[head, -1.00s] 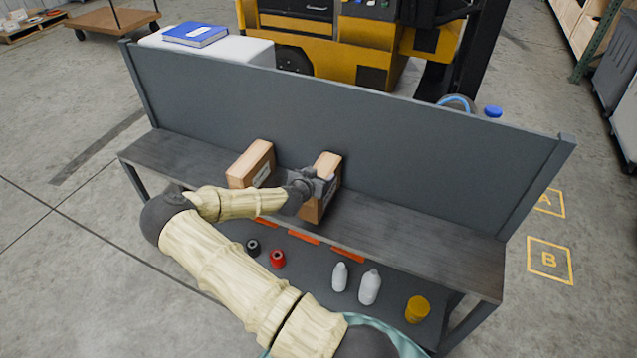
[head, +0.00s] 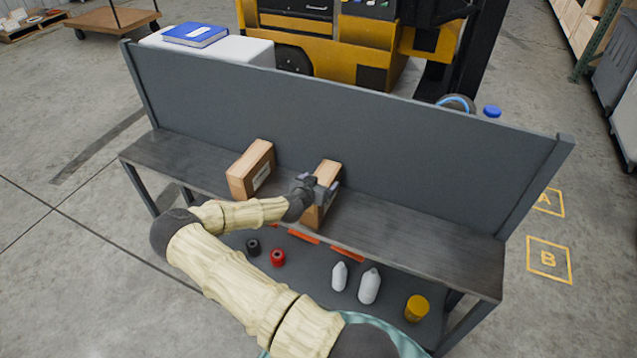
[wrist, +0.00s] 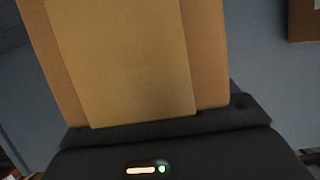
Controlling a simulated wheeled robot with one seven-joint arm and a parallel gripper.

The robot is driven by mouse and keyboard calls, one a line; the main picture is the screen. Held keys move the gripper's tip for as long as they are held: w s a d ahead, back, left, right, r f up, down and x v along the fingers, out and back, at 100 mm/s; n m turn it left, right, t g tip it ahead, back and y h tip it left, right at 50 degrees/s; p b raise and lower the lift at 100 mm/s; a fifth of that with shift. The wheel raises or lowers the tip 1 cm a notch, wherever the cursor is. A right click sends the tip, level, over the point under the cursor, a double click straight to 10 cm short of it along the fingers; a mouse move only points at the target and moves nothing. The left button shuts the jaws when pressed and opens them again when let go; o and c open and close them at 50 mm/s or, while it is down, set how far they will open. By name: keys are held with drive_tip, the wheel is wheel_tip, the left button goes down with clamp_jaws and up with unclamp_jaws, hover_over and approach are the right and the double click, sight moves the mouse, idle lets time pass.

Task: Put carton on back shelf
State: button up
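A brown carton (head: 327,172) is at the front edge of the grey shelf, near the middle of the bench. My gripper (head: 320,188) is at its near side, with a finger on each side, and appears shut on it. In the wrist view the carton (wrist: 125,60) fills the space in front of my gripper, with a lighter panel on its face. The fingertips are hidden there. Whether the carton's bottom touches the shelf cannot be told. The shelf (head: 420,236) is a long dark board with a tall back panel behind it.
A second carton (head: 251,170) with a white label stands to the left on the shelf. The shelf's right part is clear. Below, a lower deck holds a black spool (head: 253,247), a red spool (head: 277,257), white bottles (head: 369,286) and a yellow jar (head: 417,308). A forklift stands behind.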

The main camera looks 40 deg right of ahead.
drive_tip(key=v, duration=1.2)
drive_tip(key=shift+b, duration=0.4)
drive_tip(key=shift+s, duration=0.1)
drive_tip(key=s+a+f+n+g+y, duration=0.1)
drive_tip(key=s+a+n+g+y, duration=0.1)
drive_tip(key=s+a+g+y, duration=0.5)
drive_tip(key=s+a+r+n+t+y, duration=0.1)
drive_tip(key=s+a+r+n+y, duration=0.1)
drive_tip(key=s+a+r+n, duration=0.3)
drive_tip(key=s+a+r+n+t+y, duration=0.1)
drive_tip(key=s+a+r+n, duration=0.4)
drive_tip(key=r, duration=0.5)
drive_tip(key=a+y, duration=0.1)
drive_tip(key=a, duration=0.1)
drive_tip(key=shift+a+t+y, duration=0.4)
drive_tip(key=shift+r, duration=0.1)
